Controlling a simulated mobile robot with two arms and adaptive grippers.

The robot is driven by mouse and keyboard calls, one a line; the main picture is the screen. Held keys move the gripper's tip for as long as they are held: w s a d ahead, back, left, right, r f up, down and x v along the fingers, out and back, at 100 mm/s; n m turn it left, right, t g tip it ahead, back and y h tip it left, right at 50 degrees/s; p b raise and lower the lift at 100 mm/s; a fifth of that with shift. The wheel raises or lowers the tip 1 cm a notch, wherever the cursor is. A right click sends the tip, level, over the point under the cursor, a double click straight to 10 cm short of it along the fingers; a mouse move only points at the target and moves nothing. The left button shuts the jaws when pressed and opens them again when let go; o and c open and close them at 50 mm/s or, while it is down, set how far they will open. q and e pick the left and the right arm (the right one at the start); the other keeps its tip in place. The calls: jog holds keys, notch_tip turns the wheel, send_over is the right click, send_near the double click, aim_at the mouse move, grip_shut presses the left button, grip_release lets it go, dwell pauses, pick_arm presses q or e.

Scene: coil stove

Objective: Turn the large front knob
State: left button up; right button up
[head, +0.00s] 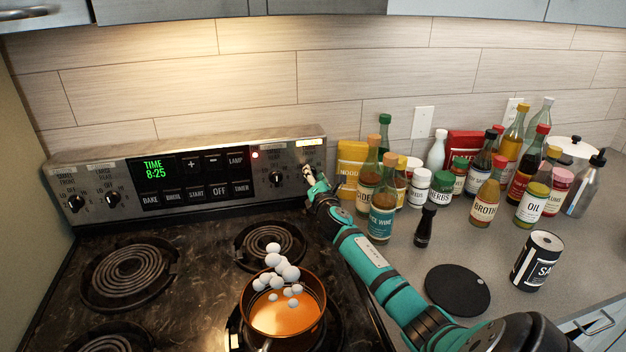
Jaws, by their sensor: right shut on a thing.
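The stove's control panel (190,178) runs along the back. My right gripper (308,174) is at its right end, shut on the rightmost knob, which it mostly hides; its label is too small to read surely. The knob beside it (276,178) is black and uncovered. Two more black knobs, one at far left (76,203) and one right of it (112,199), are on the panel's left. A red light (255,155) glows on the panel. My left gripper is not in view.
A pot (284,312) of orange liquid is on the front right burner, with several white balls above it.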

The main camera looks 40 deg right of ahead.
jog(key=shift+f+m+b, duration=0.15)
jog(key=shift+m+b, duration=0.15)
jog(key=shift+m, duration=1.55)
jog(key=shift+f+m+b, duration=0.1)
jog(key=shift+m+b, duration=0.2)
jog(key=shift+m, duration=1.55)
jog(key=o, duration=1.2)
jog(key=shift+c, duration=0.2)
jog(key=v, duration=1.2)
jog(key=shift+r, duration=0.1)
jog(key=shift+c, duration=0.4)
